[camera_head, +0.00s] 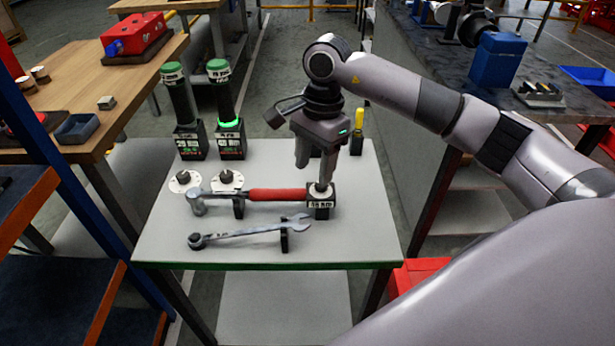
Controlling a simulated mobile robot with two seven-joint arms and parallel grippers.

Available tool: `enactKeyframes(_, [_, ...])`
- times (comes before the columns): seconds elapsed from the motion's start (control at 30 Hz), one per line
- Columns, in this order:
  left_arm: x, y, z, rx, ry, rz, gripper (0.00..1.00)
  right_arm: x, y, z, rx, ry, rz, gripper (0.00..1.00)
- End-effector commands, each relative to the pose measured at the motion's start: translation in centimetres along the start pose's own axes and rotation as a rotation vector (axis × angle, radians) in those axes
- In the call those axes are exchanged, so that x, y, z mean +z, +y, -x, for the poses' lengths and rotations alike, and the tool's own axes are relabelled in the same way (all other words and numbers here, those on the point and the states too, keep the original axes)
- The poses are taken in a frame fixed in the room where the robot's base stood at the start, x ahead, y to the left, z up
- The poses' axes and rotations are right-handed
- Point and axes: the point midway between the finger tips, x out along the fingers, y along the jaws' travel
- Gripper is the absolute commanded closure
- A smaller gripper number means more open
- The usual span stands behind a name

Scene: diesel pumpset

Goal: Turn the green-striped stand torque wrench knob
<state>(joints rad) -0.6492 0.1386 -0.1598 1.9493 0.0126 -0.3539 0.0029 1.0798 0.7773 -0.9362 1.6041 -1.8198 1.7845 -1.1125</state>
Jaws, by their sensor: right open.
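Two upright torque wrenches with green caps stand in black holders at the back left of the light grey table (170,240). The right one, the green-striped stand torque wrench (226,103), has a bright green ring just above its holder (230,142) and a green cap (218,70) on top. The left torque wrench (181,98) shows no such ring. My right gripper (312,174) points down, open, to the right of both wrenches and apart from them. One fingertip appears just over or behind a black labelled block (321,206); contact cannot be told. My left gripper is not in view.
Two white discs (184,182) are in front of the wrenches. A yellow-handled tool (359,122) stands behind my right gripper. A wooden bench (75,70) is at left.

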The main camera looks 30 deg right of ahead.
Motion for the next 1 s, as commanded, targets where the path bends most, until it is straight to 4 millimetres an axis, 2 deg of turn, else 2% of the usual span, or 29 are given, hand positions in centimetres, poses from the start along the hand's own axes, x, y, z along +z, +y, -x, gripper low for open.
enactKeyframes(0.03, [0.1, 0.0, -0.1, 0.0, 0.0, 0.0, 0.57, -1.1, 0.0, 0.6, 0.001, 0.043, 0.0, 0.47])
enactKeyframes(0.1, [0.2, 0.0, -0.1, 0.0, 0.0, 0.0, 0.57, -2.0, 0.1, 1.1, 0.006, 0.083, 0.002, 0.47])
enactKeyframes(0.23, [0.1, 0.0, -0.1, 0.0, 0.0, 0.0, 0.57, -2.8, 0.2, 1.2, 0.012, 0.114, 0.002, 0.47])
enactKeyframes(0.7, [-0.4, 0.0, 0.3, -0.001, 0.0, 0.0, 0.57, -3.4, 0.3, -4.9, 0.013, 0.11, 0.002, 0.47])
enactKeyframes(1.0, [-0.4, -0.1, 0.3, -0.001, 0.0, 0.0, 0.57, -3.4, 0.2, -5.5, 0.01, 0.11, 0.002, 0.47])
